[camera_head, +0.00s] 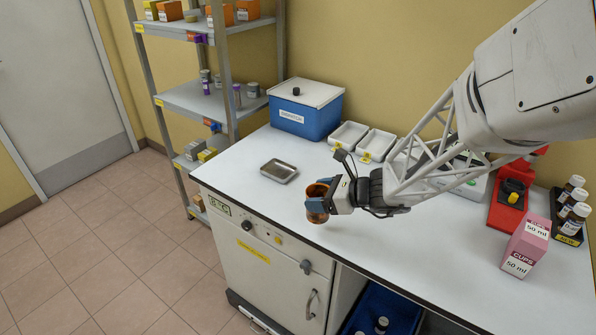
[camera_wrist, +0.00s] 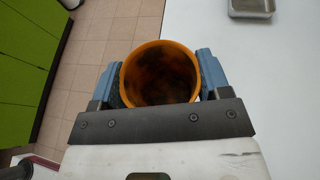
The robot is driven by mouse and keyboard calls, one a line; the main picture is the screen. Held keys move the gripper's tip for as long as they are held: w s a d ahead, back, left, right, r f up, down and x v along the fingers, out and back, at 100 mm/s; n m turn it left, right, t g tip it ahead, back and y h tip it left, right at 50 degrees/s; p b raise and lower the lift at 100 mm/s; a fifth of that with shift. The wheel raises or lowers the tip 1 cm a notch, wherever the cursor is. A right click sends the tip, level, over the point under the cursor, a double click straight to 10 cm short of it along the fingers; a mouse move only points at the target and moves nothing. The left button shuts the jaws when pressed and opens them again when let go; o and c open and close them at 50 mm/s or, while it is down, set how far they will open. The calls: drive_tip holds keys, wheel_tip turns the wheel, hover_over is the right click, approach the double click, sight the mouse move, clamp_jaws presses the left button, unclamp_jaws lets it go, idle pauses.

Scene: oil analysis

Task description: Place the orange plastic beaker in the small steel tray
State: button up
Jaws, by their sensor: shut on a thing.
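The orange plastic beaker (camera_head: 317,202) is held at the front edge of the white bench, upright or nearly so. My gripper (camera_head: 326,195) is shut on it. In the wrist view the beaker (camera_wrist: 160,74) sits between the two blue fingers of my gripper (camera_wrist: 160,80), with its round open mouth toward the camera and its inside dark. The small steel tray (camera_head: 279,171) lies flat on the bench, left of and farther back than the beaker, and looks empty. A corner of the tray shows at the upper right in the wrist view (camera_wrist: 250,8).
A blue box with a white lid (camera_head: 305,108) and two white trays (camera_head: 348,136) stand behind the steel tray. A red device (camera_head: 510,195), a pink cups box (camera_head: 526,246) and brown bottles (camera_head: 573,210) are at right. Bare bench lies between beaker and tray.

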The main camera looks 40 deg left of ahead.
drive_tip(key=w+a+n+g+h, duration=0.1)
drive_tip(key=w+a+n+g, duration=0.1)
drive_tip(key=a, duration=1)
drive_tip(key=shift+w+r, duration=0.25)
drive_tip(key=shift+w, duration=0.6)
drive_tip(key=shift+w+a, duration=0.1)
hover_over(279, 173)
drive_tip(key=shift+w+a+f, duration=0.1)
drive_tip(key=shift+w+f, duration=0.05)
drive_tip(key=shift+f, duration=0.6)
drive_tip(key=shift+f, duration=0.1)
drive_tip(key=shift+f, duration=1.65)
drive_tip(key=shift+f, duration=0.15)
